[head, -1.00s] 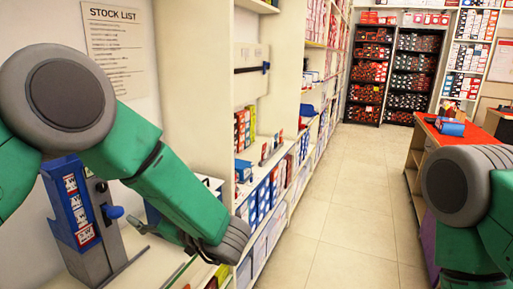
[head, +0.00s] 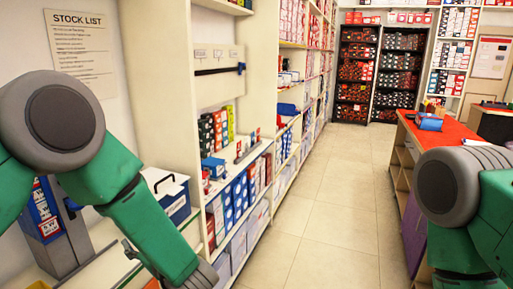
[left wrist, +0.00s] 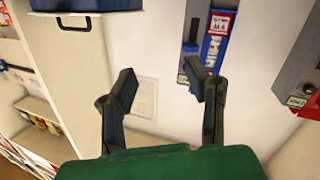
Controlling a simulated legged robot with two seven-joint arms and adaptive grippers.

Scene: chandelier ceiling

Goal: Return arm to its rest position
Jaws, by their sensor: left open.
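My left arm comes in from the left in the head view, its green forearm angled down and right past the shelf unit.
A blue dispenser (head: 42,212) stands on the counter at left, partly behind my arm; a blue box (head: 170,196) is beside it. Stocked shelves (head: 238,185) line the aisle. A red-topped counter (head: 445,131) is at right. The tiled floor (head: 325,215) between is clear.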

